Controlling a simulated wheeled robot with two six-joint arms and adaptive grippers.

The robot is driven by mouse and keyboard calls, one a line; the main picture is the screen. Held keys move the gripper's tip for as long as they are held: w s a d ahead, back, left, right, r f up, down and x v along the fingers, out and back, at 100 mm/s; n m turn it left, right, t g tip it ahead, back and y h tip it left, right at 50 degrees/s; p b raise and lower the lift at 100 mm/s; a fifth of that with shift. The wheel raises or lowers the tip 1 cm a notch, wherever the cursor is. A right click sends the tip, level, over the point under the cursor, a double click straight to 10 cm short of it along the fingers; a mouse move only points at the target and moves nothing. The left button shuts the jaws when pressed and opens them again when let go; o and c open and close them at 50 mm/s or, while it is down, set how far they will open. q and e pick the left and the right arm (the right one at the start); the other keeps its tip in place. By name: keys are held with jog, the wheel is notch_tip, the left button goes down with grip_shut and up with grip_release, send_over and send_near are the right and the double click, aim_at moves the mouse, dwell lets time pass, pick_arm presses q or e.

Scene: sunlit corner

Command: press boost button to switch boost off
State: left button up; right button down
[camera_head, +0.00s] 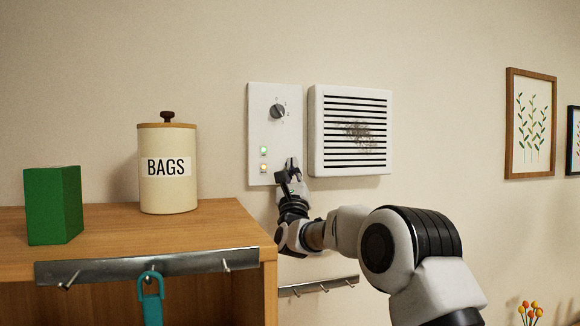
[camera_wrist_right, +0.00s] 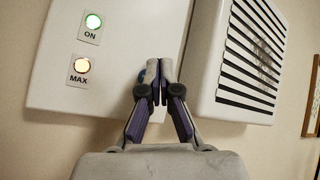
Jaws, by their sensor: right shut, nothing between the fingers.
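The white control panel (camera_head: 262,130) is on the wall, with a dark dial (camera_head: 277,111) near its top. Below the dial are a lit green light (camera_head: 264,151), labelled ON in the right wrist view (camera_wrist_right: 93,21), and a lit amber light (camera_head: 264,168), labelled MAX there (camera_wrist_right: 81,65). My right gripper (camera_head: 290,168) is shut and empty in front of the panel's lower right part. In the right wrist view its fingertips (camera_wrist_right: 156,72) partly cover a small bluish round part (camera_wrist_right: 142,76), perhaps the boost button. I cannot tell whether they touch it. My left gripper is not in view.
A white slatted vent (camera_head: 350,172) with a dark smudge is right of the panel. A wooden cabinet (camera_head: 225,222) at left carries a BAGS canister (camera_head: 168,194) and a green box (camera_head: 53,206).

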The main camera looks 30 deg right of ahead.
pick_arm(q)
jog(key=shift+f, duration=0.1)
pick_arm(e)
jog(key=shift+w, duration=0.4)
jog(key=shift+f, duration=0.1)
jog(key=shift+s+f+b, duration=0.1)
jog(key=shift+s+b, duration=0.35)
jog(key=shift+b, duration=0.75)
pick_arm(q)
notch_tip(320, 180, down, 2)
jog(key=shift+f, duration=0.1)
pick_arm(e)
jog(key=shift+a, duration=0.1)
pick_arm(q)
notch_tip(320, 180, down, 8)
jog(key=b, duration=0.8)
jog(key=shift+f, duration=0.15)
pick_arm(e)
jog(key=s+a, duration=0.1)
jog(key=s, duration=0.5)
jog(key=shift+a, duration=0.2)
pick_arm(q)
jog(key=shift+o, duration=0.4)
